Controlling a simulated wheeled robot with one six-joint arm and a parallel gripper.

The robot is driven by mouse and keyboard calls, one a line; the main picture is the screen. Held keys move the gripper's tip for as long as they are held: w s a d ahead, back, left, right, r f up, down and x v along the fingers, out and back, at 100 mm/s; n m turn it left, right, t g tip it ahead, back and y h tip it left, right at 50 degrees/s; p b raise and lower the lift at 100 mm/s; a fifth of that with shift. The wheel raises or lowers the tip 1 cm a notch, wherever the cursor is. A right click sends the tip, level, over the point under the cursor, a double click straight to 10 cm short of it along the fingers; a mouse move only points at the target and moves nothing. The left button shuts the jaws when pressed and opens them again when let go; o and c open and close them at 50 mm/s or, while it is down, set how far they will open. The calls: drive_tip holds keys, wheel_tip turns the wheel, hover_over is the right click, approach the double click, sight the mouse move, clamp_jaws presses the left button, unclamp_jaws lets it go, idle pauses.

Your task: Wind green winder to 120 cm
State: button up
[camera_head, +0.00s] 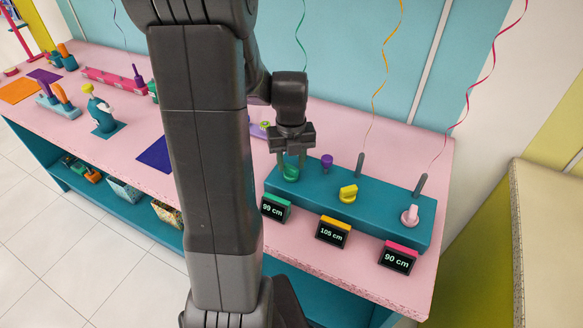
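The green winder (290,173) sits at the left end of the teal block (388,213) on the pink table. Its small green-edged display (274,208) reads 99 cm. A green ribbon (301,40) hangs above it. My gripper (291,157) points down directly over the green winder, with its fingers at the winder's top. The fingers partly hide the winder, and I cannot tell whether they are closed on it.
On the same block are a yellow winder (348,193) with a 105 cm display (332,232) and a pink winder (410,215) with a 90 cm display (397,258). A purple knob (326,161) and upright grey posts stand close by. Yellow and pink ribbons rise above.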

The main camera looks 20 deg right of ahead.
sight(291, 167)
drive_tip(key=shift+m, duration=0.7)
wheel_tip(291, 167, down, 3)
drive_tip(key=b, duration=0.2)
drive_tip(key=shift+f+b, duration=0.15)
drive_tip(key=shift+b, duration=0.15)
